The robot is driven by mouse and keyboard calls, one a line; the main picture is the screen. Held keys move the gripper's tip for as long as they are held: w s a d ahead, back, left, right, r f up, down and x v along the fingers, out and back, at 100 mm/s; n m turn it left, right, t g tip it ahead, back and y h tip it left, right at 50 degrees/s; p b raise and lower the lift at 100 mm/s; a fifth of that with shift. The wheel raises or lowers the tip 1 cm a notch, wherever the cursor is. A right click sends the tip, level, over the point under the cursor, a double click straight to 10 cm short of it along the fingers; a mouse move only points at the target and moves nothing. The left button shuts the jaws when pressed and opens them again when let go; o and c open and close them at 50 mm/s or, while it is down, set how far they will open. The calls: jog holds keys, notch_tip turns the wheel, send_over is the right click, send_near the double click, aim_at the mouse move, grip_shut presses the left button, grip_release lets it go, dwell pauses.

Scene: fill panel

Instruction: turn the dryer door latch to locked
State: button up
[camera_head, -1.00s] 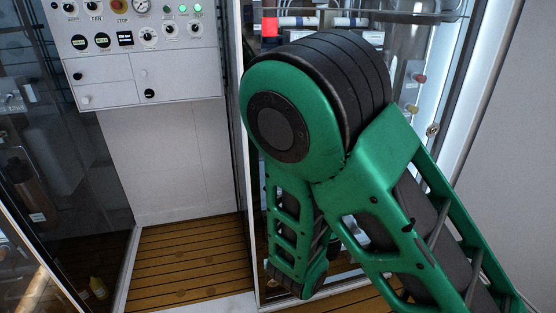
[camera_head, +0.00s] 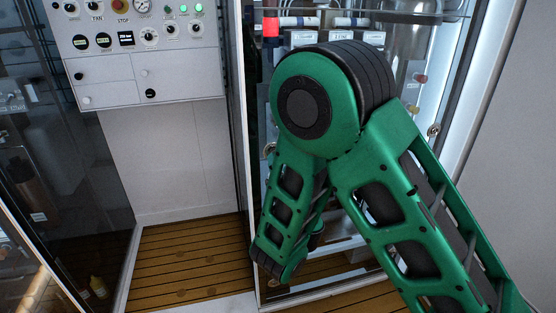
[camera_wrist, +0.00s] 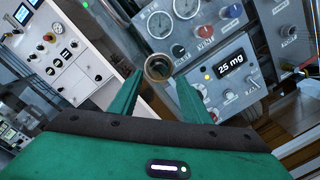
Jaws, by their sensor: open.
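A round brass ring-like fitting (camera_wrist: 158,67), which may be the dryer door latch, shows in the wrist view just beyond my fingertips. A similar small round fitting (camera_head: 268,151) sits at the left edge of the glass door in the head view, partly hidden by my arm. I cannot tell whether the latch is locked or unlocked. My gripper (camera_wrist: 159,80) is open, with its two green fingers on either side of the fitting in the wrist view. I cannot tell whether they touch it. In the head view my gripper is hidden behind my green arm.
A white control panel (camera_head: 135,50) with knobs and gauges is at the upper left. Another brass fitting (camera_head: 433,130) is on the right door frame. The slatted wooden floor (camera_head: 190,260) is clear.

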jog(key=shift+x, duration=2.85)
jog(key=shift+c, duration=0.3)
jog(key=shift+d, duration=0.1)
jog(key=c, duration=1)
